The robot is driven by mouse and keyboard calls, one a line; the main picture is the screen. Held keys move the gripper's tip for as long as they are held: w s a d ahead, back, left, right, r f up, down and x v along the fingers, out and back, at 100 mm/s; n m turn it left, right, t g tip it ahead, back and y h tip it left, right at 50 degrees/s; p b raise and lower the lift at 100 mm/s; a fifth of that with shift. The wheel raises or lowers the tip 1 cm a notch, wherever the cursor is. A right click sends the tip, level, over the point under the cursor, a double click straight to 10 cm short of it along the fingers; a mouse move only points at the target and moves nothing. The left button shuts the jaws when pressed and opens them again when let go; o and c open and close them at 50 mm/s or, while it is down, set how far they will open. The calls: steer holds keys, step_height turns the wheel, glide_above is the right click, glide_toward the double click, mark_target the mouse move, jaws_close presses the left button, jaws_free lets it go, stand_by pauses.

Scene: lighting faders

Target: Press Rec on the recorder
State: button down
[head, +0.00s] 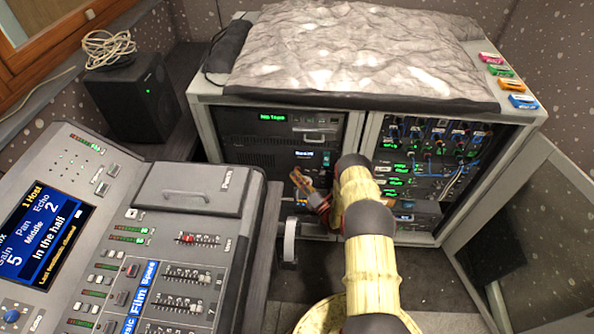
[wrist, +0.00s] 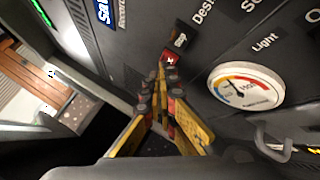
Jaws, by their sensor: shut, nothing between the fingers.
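In the wrist view a dark grey panel fills the upper middle. It carries a small black button lettered Stop (wrist: 180,41) and a small red button (wrist: 170,60) with a pale mark beside it. The red button's lettering is too small to read. A blue label (wrist: 104,10) with part of the word Recorder stands at upper left. My gripper (wrist: 161,76) is shut and empty, its yellow fingers just below the red button; I cannot tell if they touch. In the head view my gripper (head: 304,181) is at the left rack bay, and my arm hides part of it.
A round gauge (wrist: 246,87) and a hook-shaped handle (wrist: 275,146) are on the right in the wrist view. In the head view a mixing desk (head: 180,235) stands left, and an open rack door (head: 510,225) stands right. A grey cloth (head: 350,52) covers the rack top.

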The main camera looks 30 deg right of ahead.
steer(key=shift+w+d, duration=0.1)
steer(key=shift+w, duration=0.05)
stand_by(0.3)
steer(key=shift+s+a, duration=0.4)
steer(key=shift+s, duration=0.25)
steer(key=s+a, duration=0.1)
steer(key=s, duration=0.1)
steer(key=s+a+p, duration=0.1)
steer(key=s+a, duration=0.1)
steer(key=shift+s, duration=0.1)
stand_by(0.5)
steer(key=shift+d+r, duration=0.1)
steer(key=shift+r, duration=0.05)
stand_by(0.5)
